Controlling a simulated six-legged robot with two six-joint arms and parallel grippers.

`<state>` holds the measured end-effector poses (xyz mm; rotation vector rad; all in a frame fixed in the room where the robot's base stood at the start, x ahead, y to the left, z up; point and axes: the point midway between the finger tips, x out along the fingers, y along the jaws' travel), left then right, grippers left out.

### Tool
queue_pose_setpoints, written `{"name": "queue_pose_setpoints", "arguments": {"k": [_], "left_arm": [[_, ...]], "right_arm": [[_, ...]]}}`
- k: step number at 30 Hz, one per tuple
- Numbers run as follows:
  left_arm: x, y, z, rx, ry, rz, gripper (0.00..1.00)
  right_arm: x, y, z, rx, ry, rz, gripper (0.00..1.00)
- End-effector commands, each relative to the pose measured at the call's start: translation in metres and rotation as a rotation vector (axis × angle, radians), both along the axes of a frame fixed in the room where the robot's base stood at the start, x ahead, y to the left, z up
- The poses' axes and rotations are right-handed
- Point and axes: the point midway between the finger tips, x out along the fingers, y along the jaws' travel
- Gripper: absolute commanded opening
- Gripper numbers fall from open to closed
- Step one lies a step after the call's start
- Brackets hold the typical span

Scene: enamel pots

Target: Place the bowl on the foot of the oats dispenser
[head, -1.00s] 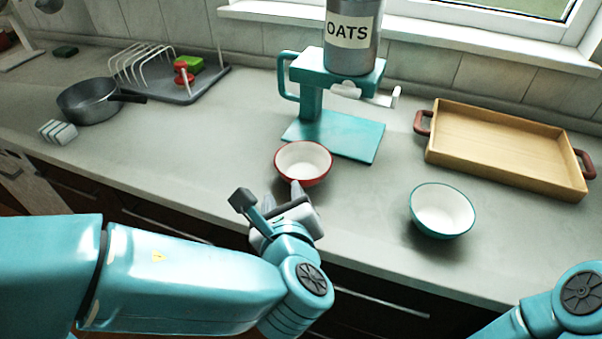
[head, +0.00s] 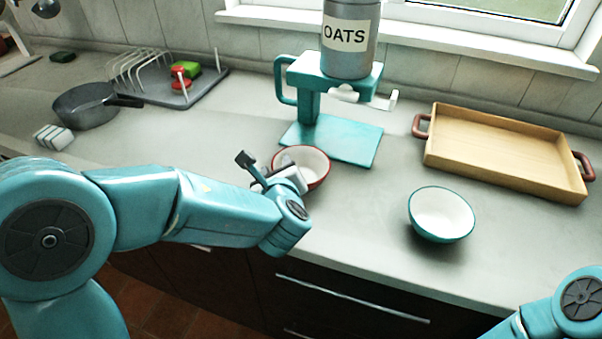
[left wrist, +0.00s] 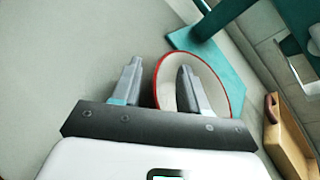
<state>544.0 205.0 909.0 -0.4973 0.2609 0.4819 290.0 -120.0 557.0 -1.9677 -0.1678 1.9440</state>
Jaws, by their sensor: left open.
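A white bowl with a red rim (head: 316,166) stands on the counter just in front of the dispenser's foot. The oats dispenser (head: 306,78) is teal with a grey OATS canister on top, and its flat foot (head: 345,140) is bare. My left gripper (head: 275,168) is open at the bowl's left side. In the left wrist view, the open jaws (left wrist: 158,82) straddle the near rim of the red-rimmed bowl (left wrist: 241,88), one finger over its inside and one outside. Whether the fingers touch the bowl I cannot tell. My right gripper is out of view.
A second bowl, white with a teal outside (head: 442,214), stands to the right. A wooden tray (head: 505,160) lies at the back right. A dish rack (head: 150,75) and a dark pan (head: 84,107) are at the left. The counter between pan and dispenser is clear.

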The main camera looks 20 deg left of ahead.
Motion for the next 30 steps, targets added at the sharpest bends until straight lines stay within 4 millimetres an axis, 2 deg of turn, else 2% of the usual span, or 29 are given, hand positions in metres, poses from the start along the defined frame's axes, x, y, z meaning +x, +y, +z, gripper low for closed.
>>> {"name": "queue_pose_setpoints", "arguments": {"k": [4, 8, 9, 18, 22, 26, 30], "left_arm": [[0.0, 0.0, 0.0, 0.0, 0.0, 0.0, 0.44], [0.0, 0.0, 0.0, 0.0, 0.0, 0.0, 0.02], [0.0, 0.0, 0.0, 0.0, 0.0, 0.0, 0.0], [0.0, 0.0, 0.002, 0.0, -0.002, 0.0, 0.0], [0.0, 0.0, 0.01, -0.002, -0.004, 0.002, 0.0], [0.0, 0.0, 0.03, -0.002, -0.007, 0.002, 0.0], [0.0, -0.001, 0.069, -0.004, -0.01, 0.001, 0.0]], "right_arm": [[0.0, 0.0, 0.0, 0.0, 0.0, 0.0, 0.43], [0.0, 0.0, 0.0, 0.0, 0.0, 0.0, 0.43], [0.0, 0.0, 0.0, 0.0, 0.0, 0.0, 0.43], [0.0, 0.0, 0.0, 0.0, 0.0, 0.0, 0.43], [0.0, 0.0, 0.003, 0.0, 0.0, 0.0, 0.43], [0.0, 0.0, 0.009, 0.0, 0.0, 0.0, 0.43], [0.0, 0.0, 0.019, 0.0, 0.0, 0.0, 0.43]]}}
